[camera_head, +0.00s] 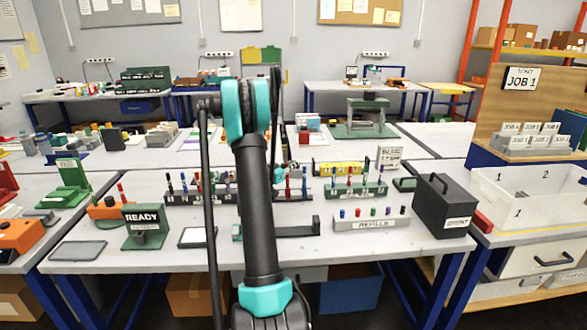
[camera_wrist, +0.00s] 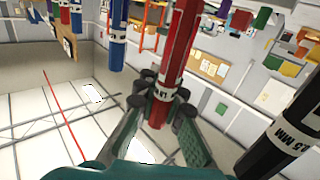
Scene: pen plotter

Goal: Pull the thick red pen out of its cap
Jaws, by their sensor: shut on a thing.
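In the wrist view the thick red pen (camera_wrist: 179,45) stands between the fingers of my gripper (camera_wrist: 163,97), its white printed band close to them. The fingers are shut on it. The pen runs out of the top of the picture, so I cannot tell whether its tip is inside a cap. In the head view my own arm hides most of the gripper. A red pen (camera_head: 288,187) shows just right of the arm, but I cannot tell if it is the held one.
A black pen (camera_wrist: 285,140) and a blue pen (camera_wrist: 117,36) stand near the gripper in the wrist view. In the head view, pen racks (camera_head: 183,198) (camera_head: 356,193), a refills block (camera_head: 371,225) and a dark box (camera_head: 443,206) crowd the table. A READY sign (camera_head: 144,219) stands front left.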

